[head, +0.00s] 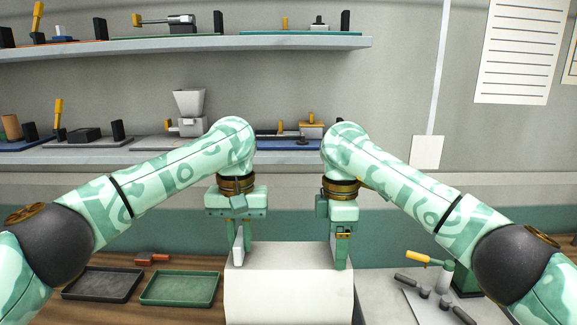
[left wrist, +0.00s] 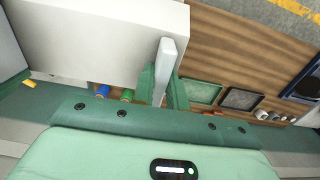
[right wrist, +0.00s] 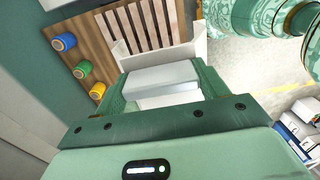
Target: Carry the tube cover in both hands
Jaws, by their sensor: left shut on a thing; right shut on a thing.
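The tube cover (head: 288,292) is a large white box-like shell at the front middle of the head view. It also fills the upper left of the left wrist view (left wrist: 85,40) and shows pale in the right wrist view (right wrist: 158,76). My left gripper (head: 240,248) is shut on the left part of the cover, with a thin pale grey upright bar at its fingers. My right gripper (head: 341,255) is shut on the cover's right part, its fingers pointing down. The cover looks level. Its underside is hidden, so its height is unclear.
A black tray (head: 103,284) and a green tray (head: 180,288) lie on the wooden table at left, with a small red tool (head: 152,259) behind. A yellow-handled device (head: 430,260) stands at right. Shelves with parts (head: 190,47) line the wall. Coloured spools (right wrist: 82,69) show near slats.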

